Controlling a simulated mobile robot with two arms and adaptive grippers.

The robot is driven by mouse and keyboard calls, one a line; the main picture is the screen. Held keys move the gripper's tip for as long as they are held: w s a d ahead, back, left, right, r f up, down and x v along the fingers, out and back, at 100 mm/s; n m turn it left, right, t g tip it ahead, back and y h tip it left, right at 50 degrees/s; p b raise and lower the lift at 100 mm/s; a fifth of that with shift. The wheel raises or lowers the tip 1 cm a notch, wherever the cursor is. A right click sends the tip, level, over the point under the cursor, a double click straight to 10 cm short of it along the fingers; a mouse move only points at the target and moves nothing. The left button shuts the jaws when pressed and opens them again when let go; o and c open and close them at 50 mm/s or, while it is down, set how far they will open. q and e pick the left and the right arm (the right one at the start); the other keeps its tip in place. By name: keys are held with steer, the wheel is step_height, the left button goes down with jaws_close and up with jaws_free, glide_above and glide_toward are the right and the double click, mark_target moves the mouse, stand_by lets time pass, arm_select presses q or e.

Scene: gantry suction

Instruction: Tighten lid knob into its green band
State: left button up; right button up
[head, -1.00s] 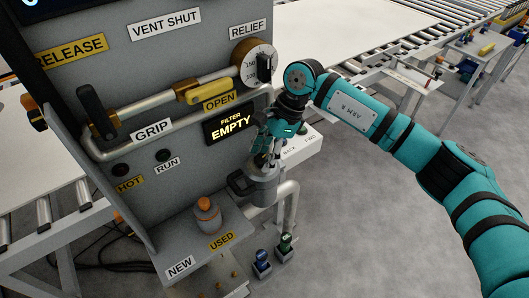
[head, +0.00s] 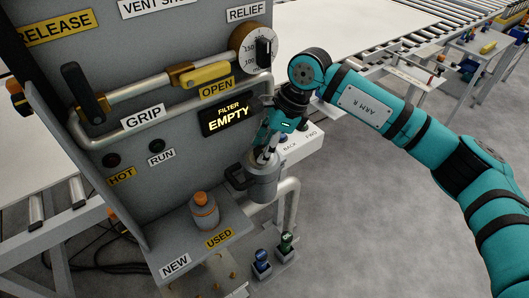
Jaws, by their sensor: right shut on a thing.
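A grey filter canister (head: 263,188) with a dark side handle stands at the panel's right edge, below the lit display. My right gripper (head: 266,158) reaches down onto the top of the canister. Its fingers are shut on what looks like the lid knob, which they mostly cover. The knob's pointer and the green band are too small and too hidden to make out. My left gripper is not in view.
The display (head: 230,117) reads "FILTER EMPTY". A pipe (head: 290,205) runs beside the canister. A yellow valve handle (head: 208,75) sits above, near the relief dial (head: 252,48).

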steer(key=shift+m+t+b, duration=0.4)
steer(key=shift+m+b, duration=0.5)
steer(key=shift+b, duration=0.1)
steer(key=shift+r+m+b, duration=0.1)
steer(key=shift+m+b, duration=0.4)
steer(key=o, duration=1.1)
steer(key=shift+s, duration=0.1)
steer(key=shift+o, duration=0.3)
steer(key=v, duration=1.2)
steer(key=shift+s, duration=0.15)
